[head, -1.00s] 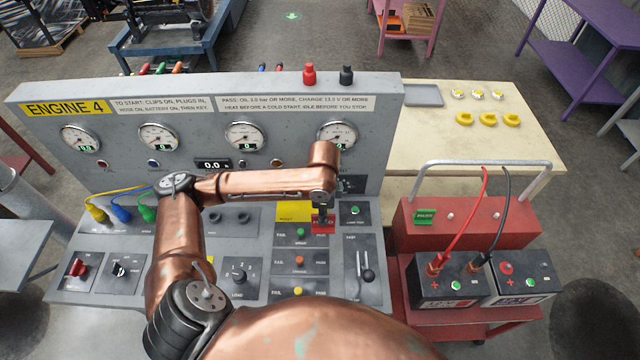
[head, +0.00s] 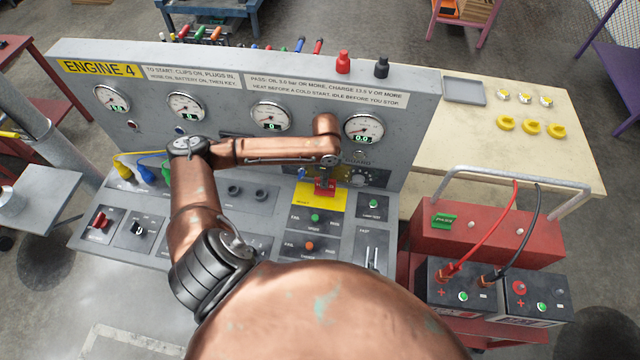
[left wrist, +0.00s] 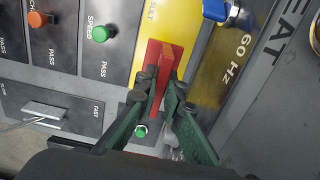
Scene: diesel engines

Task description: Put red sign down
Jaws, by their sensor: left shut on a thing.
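The red sign (head: 325,187) is at the console panel, on or just over the edge of the yellow result area (head: 305,197). My left gripper (head: 324,178) reaches down onto it from above. In the left wrist view the gripper's green fingers (left wrist: 160,92) are closed on the red sign's upright part (left wrist: 165,66), and its flat red base lies against the yellow area (left wrist: 150,32). I cannot tell whether the base fully touches the panel. My right gripper is not in view.
The grey Engine 4 console (head: 210,95) has gauges along its upright face. Several buttons, such as a green one (head: 315,217), sit close below the sign. A red cart with batteries (head: 455,285) stands at the right, with a beige table (head: 480,130) behind it.

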